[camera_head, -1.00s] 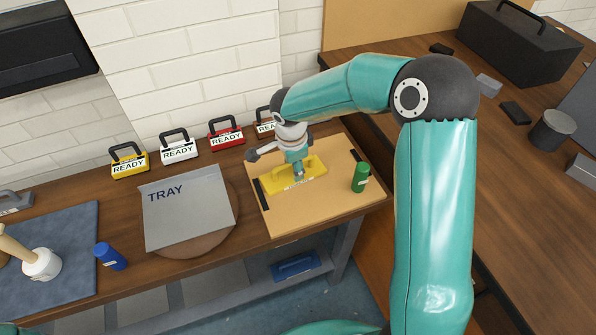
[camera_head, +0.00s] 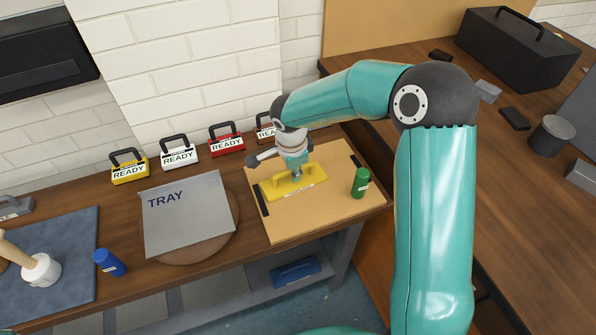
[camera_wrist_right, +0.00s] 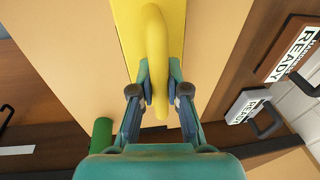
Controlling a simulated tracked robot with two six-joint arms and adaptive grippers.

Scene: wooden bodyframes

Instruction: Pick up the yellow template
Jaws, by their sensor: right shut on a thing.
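The yellow template (camera_head: 312,185) is a flat yellow plate with a raised handle and a small label on its front edge. It is over the tan board (camera_head: 330,205) in the head view. I cannot tell whether it touches the board. My right gripper (camera_head: 296,177) points down at it from above. In the right wrist view, the fingers (camera_wrist_right: 160,88) are shut on the yellow handle (camera_wrist_right: 156,45), one on each side. The gripper hides part of the handle in the head view. My left gripper is not in view.
A green cylinder (camera_head: 360,183) stands on the board's right side. A grey tray (camera_head: 188,225) lies left of the board. Several READY-labelled boxes, such as the red one (camera_head: 227,143), line the wall. A blue cylinder (camera_head: 109,262) is farther left.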

